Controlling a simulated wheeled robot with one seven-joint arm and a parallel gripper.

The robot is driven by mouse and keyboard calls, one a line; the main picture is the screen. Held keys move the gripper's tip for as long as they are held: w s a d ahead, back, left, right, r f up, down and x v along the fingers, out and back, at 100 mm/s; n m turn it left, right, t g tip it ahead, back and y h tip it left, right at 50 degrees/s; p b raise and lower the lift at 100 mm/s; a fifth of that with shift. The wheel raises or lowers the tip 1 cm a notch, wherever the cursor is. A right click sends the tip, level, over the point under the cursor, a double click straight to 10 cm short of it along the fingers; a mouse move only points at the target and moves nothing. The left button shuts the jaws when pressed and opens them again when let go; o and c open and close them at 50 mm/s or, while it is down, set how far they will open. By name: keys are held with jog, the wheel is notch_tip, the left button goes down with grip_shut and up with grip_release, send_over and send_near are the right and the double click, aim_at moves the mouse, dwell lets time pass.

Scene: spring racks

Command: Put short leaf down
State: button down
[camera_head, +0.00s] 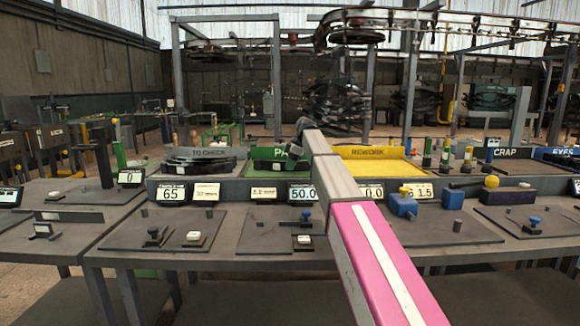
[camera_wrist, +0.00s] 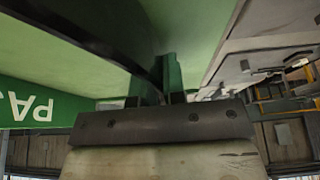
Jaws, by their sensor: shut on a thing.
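My gripper (camera_wrist: 157,99) is shut on a dark, slightly curved leaf (camera_wrist: 95,42), which runs from the jaws to the upper left of the wrist view. The green tray (camera_wrist: 45,62), its lettering starting "PA", fills the background behind the leaf. In the head view, my gripper (camera_head: 297,148) is at the green tray (camera_head: 266,154), at its right side. My arm hides that tray's right part and most of the leaf. I cannot tell whether the leaf touches the tray floor.
Left of the green tray, the TO CHECK tray (camera_head: 230,153) holds dark leaves (camera_head: 196,165). Right of my arm is the yellow REWORK tray (camera_head: 385,153), its visible part empty. Number displays (camera_head: 172,193) and small fixtures (camera_head: 403,204) stand along the bench.

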jog(key=c, duration=1.6)
grip_release()
jog(key=shift+f, duration=0.1)
jog(key=o, duration=0.4)
jog(key=v, duration=1.1)
jog(key=shift+d+r, duration=0.25)
jog(key=shift+r, duration=0.35)
